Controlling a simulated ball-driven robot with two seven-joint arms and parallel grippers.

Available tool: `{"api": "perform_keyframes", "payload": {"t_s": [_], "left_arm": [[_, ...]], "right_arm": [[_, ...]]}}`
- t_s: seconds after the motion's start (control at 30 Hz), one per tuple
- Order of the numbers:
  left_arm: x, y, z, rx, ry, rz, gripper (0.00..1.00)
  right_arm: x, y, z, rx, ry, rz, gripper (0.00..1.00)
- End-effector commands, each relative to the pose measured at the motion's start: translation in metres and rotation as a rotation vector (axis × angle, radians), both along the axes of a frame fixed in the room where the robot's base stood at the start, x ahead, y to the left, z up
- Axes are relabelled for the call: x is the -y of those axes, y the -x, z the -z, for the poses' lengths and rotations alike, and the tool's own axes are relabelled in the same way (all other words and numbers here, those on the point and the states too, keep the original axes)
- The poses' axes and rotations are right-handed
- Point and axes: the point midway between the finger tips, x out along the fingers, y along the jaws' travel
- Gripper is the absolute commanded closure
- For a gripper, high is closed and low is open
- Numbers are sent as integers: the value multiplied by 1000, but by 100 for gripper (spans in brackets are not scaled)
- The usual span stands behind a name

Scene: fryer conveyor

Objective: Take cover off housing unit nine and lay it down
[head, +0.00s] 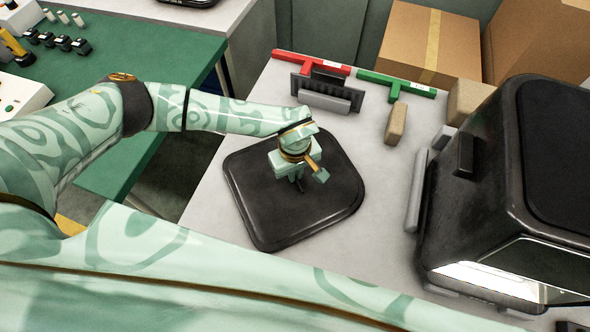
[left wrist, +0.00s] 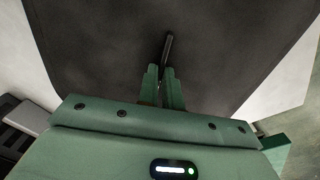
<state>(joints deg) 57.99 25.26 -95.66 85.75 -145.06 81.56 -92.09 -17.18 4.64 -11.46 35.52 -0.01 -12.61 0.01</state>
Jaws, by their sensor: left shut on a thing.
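A black, rounded-square cover (head: 258,218) lies level over the light grey table, at its left part. I cannot tell whether it touches the table or hangs just above it. My left gripper (head: 299,184) points down at the middle of the cover and is shut on its thin black handle. In the left wrist view the fingers (left wrist: 162,78) close on the handle (left wrist: 168,45), with the cover (left wrist: 100,50) filling the view behind. A large black housing (head: 480,220) stands at the right; no unit number is readable. My right gripper is not in view.
Behind the cover are a red T-shaped piece (head: 310,61), a green one (head: 397,83), a dark finned part (head: 327,93) and a tan block (head: 396,124). A grey bar (head: 416,190) lies beside the housing. Cardboard boxes (head: 415,45) stand beyond. A green bench (head: 120,60) is at left.

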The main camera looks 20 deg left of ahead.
Motion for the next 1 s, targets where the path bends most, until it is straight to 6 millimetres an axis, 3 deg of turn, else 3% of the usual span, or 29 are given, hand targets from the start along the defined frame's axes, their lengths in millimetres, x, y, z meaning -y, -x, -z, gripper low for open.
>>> {"api": "perform_keyframes", "payload": {"t_s": [0.17, 0.2, 0.27, 0.63, 0.77, 1.0], "left_arm": [[0, 0, 0, 1, 0, 0, 100], [0, 0, 0, 1, 0, 0, 85], [0, 0, 0, 1, 0, 0, 68], [0, 0, -6, 1, 0, 0, 68], [0, -1, -29, 5, -1, 2, 68], [0, -1, -95, 6, 0, 2, 68]], "right_arm": [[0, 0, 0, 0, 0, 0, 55], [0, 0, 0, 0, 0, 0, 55], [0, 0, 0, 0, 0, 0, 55], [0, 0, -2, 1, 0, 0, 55], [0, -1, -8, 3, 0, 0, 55], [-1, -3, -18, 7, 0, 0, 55]]}}
